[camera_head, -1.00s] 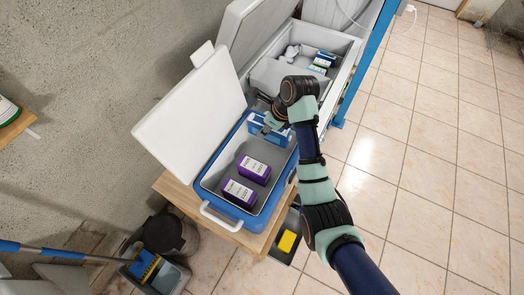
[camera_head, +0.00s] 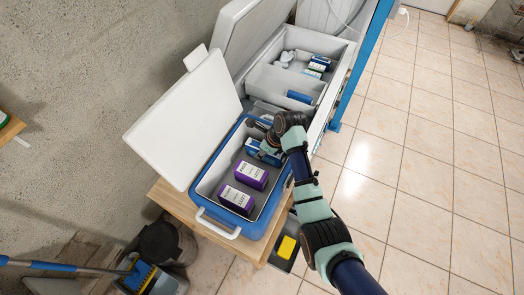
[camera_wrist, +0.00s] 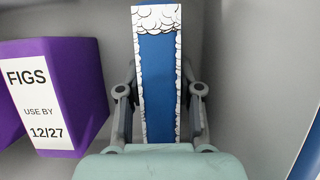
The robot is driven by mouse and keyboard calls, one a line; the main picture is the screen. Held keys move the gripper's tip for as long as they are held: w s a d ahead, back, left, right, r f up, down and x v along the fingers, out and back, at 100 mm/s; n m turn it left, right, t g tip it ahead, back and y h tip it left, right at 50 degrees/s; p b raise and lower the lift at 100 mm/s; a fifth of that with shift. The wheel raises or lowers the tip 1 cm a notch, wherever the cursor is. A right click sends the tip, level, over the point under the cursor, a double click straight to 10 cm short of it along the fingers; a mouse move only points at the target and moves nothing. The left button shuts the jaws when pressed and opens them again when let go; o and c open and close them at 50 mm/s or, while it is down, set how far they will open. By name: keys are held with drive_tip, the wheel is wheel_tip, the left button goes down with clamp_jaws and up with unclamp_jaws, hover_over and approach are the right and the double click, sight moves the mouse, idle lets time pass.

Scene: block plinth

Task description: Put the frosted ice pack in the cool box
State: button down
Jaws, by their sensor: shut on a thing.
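The frosted ice pack (camera_wrist: 158,75) is a blue slab with a white frost pattern along its edges. My gripper (camera_wrist: 160,100) is shut on it, one finger on each side, in the wrist view. In the head view, the ice pack (camera_head: 256,148) and my gripper (camera_head: 268,153) are at the far end of the open cool box (camera_head: 262,220), a blue box with a grey inside. The pack is inside the walls there; I cannot tell whether it touches the floor.
Two purple packs stand in the cool box, one nearer the ice pack (camera_head: 251,174) and one at the near end (camera_head: 237,198). In the wrist view, a purple FIGS pack (camera_wrist: 50,95) is left of the ice pack. An open freezer (camera_head: 280,82) behind holds several packs.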

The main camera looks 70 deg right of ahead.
drive_tip(key=shift+f, duration=0.15)
drive_tip(key=c, duration=0.8)
unclamp_jaws()
drive_tip(key=shift+o, duration=0.2)
drive_tip(key=p+v, duration=0.2)
drive_tip(key=v, duration=1)
drive_tip(key=shift+r, duration=0.25)
